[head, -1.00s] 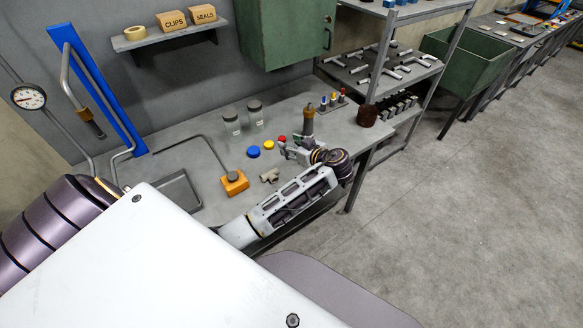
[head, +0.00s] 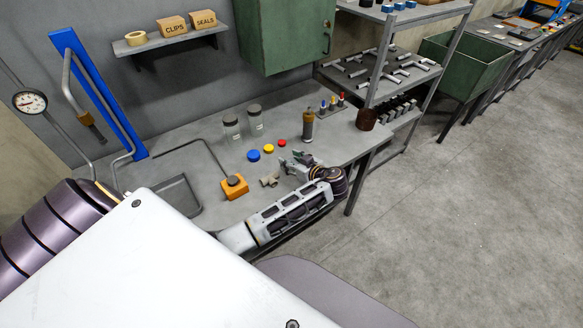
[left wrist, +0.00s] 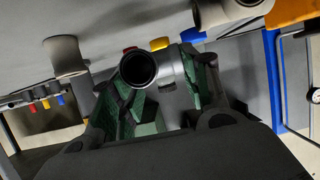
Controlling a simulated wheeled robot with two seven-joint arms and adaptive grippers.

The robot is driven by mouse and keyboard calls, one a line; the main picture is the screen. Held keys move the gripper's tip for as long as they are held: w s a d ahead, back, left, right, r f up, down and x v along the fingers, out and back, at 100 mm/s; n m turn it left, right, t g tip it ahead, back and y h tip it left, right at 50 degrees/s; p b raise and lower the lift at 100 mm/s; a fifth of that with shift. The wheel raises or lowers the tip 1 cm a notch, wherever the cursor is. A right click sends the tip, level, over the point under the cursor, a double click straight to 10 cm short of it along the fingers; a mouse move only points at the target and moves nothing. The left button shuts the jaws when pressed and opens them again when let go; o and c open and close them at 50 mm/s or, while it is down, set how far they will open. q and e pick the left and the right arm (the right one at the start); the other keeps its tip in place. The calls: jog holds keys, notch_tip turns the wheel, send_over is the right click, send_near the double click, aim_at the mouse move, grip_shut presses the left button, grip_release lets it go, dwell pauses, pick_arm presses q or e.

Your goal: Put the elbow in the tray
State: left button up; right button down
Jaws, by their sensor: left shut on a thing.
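My left gripper (head: 294,163) is over the front right part of the bench, to the right of a beige pipe tee (head: 269,180). In the left wrist view, the left gripper (left wrist: 150,85) is shut on the grey elbow (left wrist: 166,70), whose dark round opening faces the camera. The elbow is hard to make out in the head view. The shallow grey tray (head: 179,194) lies on the bench at the left, beyond the orange block, and looks empty. My right gripper is not in view.
The orange block (head: 234,187) with a bent rod stands between tray and tee. Blue (head: 253,155), yellow (head: 268,148) and red (head: 282,142) caps lie behind the gripper. A brown bottle (head: 307,127) and two jars (head: 232,128) stand farther back.

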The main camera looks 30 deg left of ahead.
pick_arm(q)
notch_tip(320, 180, down, 3)
jog(key=shift+r, duration=0.1)
jog(key=shift+f, duration=0.3)
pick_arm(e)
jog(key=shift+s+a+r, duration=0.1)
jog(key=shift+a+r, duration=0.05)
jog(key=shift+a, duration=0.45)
pick_arm(q)
jog(key=shift+f, duration=0.15)
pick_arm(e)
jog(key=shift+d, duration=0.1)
pick_arm(q)
jog(key=o, duration=1.1)
jog(key=shift+o, duration=0.2)
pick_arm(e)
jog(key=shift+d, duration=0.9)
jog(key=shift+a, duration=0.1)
